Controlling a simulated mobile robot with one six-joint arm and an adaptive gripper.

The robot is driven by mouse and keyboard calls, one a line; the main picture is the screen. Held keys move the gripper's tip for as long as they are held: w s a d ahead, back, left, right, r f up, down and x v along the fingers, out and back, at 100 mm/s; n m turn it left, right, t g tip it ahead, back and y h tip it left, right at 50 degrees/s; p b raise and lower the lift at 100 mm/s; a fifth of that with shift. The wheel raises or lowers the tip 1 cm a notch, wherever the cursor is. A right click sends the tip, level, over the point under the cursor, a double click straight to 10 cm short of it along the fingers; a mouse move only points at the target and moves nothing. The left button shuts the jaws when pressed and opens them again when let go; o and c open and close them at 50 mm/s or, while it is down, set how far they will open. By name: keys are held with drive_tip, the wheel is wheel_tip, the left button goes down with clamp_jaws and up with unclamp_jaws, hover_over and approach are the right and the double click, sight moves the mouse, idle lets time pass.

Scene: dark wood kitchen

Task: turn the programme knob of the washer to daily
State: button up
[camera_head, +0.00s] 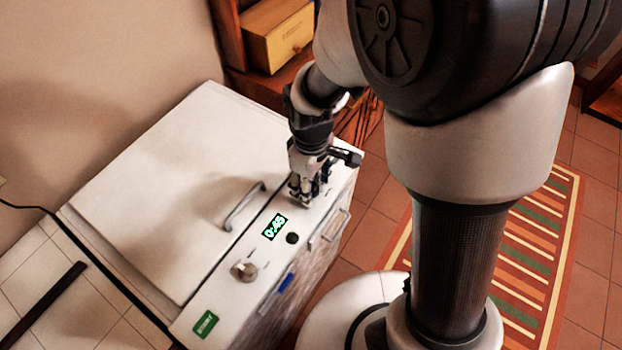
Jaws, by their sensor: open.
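The washer (160,200) is a white top-loading box with a control panel along its right-hand edge. A round light-grey knob (243,270) stands on the panel towards its near end; its markings are too small to read. My gripper (302,203) points down over the panel's far end, well up and right of that knob. Its fingertips are close to the panel; I cannot tell whether they touch it. The gripper is open.
The panel has a lit green display (275,227), a dark round button (292,238) and a green label (206,324). A lid handle (244,206) rises beside the panel. A wooden drawer box (277,36) stands behind the washer. A striped rug (545,250) lies right.

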drive_tip(key=shift+c, duration=0.2)
drive_tip(key=c, duration=1.1)
drive_tip(key=shift+o, duration=0.2)
drive_tip(key=shift+m, duration=0.3)
drive_tip(key=m+p, duration=0.1)
drive_tip(key=m, duration=0.3)
drive_tip(key=shift+r+p, duration=0.1)
drive_tip(key=shift+p, duration=0.3)
drive_tip(key=m+p, duration=0.1)
drive_tip(key=m, duration=0.4)
drive_tip(key=m+p, duration=0.1)
drive_tip(key=m, duration=0.4)
drive_tip(key=m+p, duration=0.1)
drive_tip(key=m, duration=0.4)
